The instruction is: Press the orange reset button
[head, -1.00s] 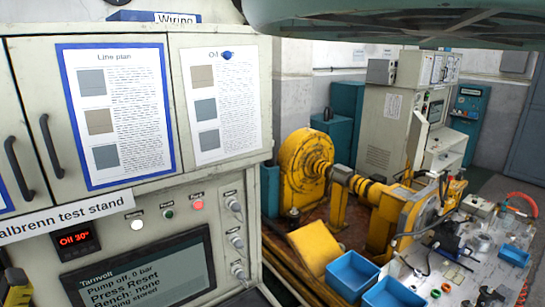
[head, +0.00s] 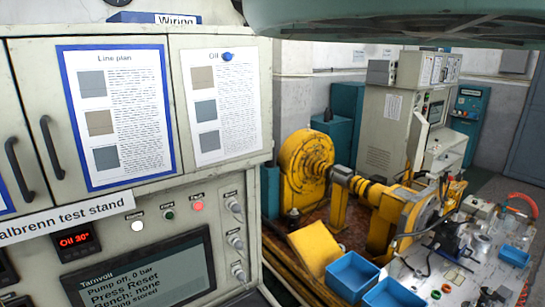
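The test stand's control panel (head: 120,240) fills the lower left. It carries a row of small round controls: a white one (head: 137,226), a green one (head: 169,215) and a glowing pinkish-red one (head: 198,206). Their labels are too small to read. I cannot make out a clearly orange button. The panel screen (head: 140,278) reads "Pump off, 0 bar", "Press Reset" and "Bench: none".
A red display (head: 75,241) reads "Oil 30°". Cabinet doors with a line plan sheet (head: 115,115) stand above the panel. Connectors (head: 235,206) line the panel's right side. A yellow machine (head: 305,170), blue bins (head: 350,275) and a cluttered bench (head: 450,270) stand to the right.

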